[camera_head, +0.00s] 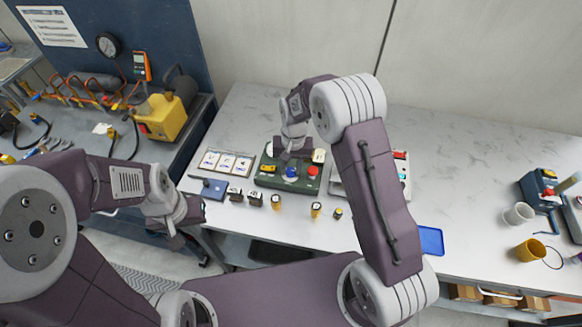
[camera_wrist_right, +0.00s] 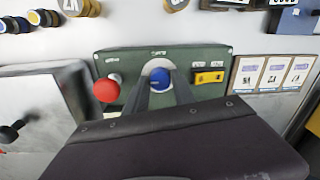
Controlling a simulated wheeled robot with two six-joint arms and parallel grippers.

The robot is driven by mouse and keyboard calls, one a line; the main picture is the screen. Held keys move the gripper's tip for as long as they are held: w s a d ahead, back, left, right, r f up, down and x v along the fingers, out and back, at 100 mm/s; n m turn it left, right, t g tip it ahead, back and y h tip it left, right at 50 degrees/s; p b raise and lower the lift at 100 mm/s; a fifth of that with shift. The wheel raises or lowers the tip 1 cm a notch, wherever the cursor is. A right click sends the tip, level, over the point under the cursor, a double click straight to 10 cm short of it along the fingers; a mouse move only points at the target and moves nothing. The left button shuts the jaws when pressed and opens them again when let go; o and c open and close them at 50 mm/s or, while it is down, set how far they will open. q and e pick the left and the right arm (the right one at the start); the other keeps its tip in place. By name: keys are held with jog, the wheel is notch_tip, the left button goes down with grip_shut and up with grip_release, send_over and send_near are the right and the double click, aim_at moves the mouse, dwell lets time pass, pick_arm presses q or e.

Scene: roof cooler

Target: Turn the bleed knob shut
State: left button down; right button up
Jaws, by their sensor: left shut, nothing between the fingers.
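A green panel (camera_head: 262,180) lies on the white table and carries a blue knob (camera_head: 291,172), which I take for the bleed knob. My right gripper (camera_head: 293,157) is just above the panel at the knob, pointing down. In the right wrist view the blue knob (camera_wrist_right: 160,79) shows between my two parted fingers, with a pale disc behind it. No clear contact between fingers and knob shows. The knob's marking is too small to read. My left gripper (camera_head: 178,232) is shut and empty, off the table's left front edge.
On the panel a red knob (camera_wrist_right: 107,91) and a yellow switch (camera_wrist_right: 208,77) flank the blue knob closely. Picture cards (camera_head: 226,163) lie to the left. Several small labelled pieces stand along the front.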

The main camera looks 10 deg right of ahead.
grip_shut()
jog(key=n+p, duration=0.1)
jog(key=n, duration=0.3)
jog(key=shift+r, duration=0.1)
jog(key=n+p, duration=0.1)
jog(key=n, duration=0.3)
jog(key=shift+n, duration=0.3)
jog(key=n, duration=0.5)
jog(key=shift+w+a, duration=0.1)
jog(key=shift+n+p, duration=0.45)
jog(key=shift+n, duration=1.85)
